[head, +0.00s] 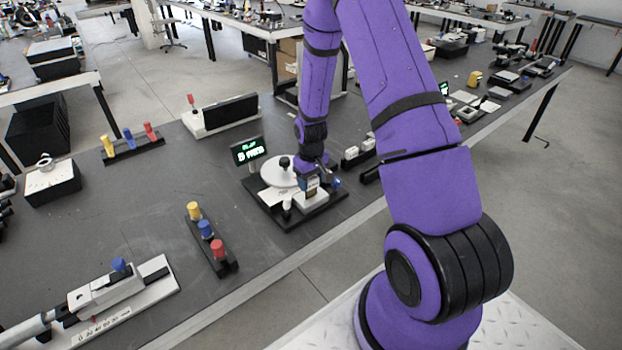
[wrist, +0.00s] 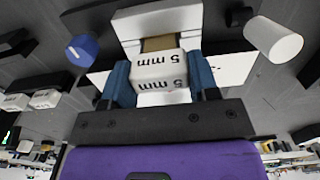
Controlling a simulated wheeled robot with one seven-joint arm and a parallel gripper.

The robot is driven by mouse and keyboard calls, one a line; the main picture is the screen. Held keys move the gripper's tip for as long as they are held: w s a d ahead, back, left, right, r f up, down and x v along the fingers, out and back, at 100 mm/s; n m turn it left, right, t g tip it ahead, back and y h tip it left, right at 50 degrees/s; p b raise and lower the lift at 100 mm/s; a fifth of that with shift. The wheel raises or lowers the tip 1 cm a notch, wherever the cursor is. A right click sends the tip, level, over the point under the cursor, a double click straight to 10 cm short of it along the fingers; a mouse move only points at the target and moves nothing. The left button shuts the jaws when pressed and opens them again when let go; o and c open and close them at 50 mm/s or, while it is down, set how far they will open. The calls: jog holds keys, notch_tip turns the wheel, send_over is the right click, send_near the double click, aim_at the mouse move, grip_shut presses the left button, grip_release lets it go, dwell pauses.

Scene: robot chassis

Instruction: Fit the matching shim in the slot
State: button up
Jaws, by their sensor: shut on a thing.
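My gripper (wrist: 158,72) is shut on a white shim (wrist: 160,64) marked "5 mm", with one blue finger on each side. The slot itself is not clearly seen, nor how deep the shim sits. In the head view my gripper (head: 313,181) is low over the black-based fixture (head: 265,203), which has a round white disc (head: 280,172) and a small display (head: 248,150) with green text.
A blue knob (wrist: 82,48) and a white cylinder (wrist: 274,40) flank the block. Two white marked shims (wrist: 45,98) lie to the left in the wrist view. A rack with yellow, blue and red pegs (head: 212,240) stands nearer. Bare table lies left of the fixture.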

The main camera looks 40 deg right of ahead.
jog(key=shift+f, duration=1.35)
jog(key=o, duration=1)
notch_tip(320, 180, up, 11)
jog(key=shift+f, duration=0.1)
